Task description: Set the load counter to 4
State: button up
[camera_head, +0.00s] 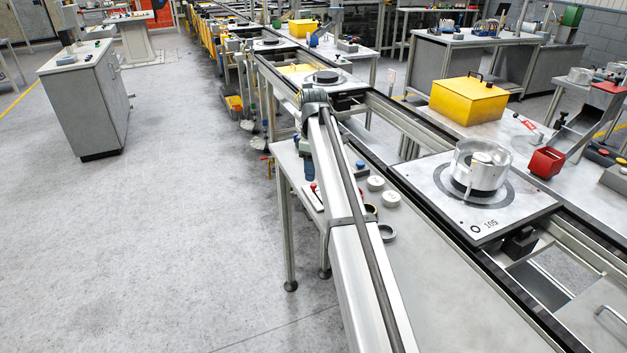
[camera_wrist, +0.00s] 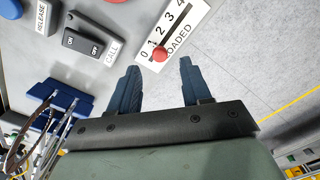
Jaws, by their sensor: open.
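The load counter is a white plate (camera_wrist: 192,18) marked 0 to 4 and "LOADED" at the top of the wrist view. Its red knob (camera_wrist: 160,54) stands near the low end, by 0 and 1; I cannot tell exactly which mark it is on. My gripper (camera_wrist: 158,72) is open and empty, its dark blue fingers either side of the knob's line, with the knob just beyond the tips. In the head view my gripper (camera_head: 309,177) points down over the bench's left edge, close to the red knob (camera_head: 313,187); the plate is partly hidden by my arm.
Beside the counter are a grey ON/OFF switch (camera_wrist: 88,40) labelled CALL, a RELEASE label (camera_wrist: 41,18) and a blue button (camera_wrist: 11,8). A pallet (camera_head: 430,185) with a metal housing (camera_head: 480,166) sits on the conveyor at right. Open floor lies left of the bench.

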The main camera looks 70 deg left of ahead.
aim_at(314, 184)
jog(key=shift+f, duration=2.2)
grip_shut()
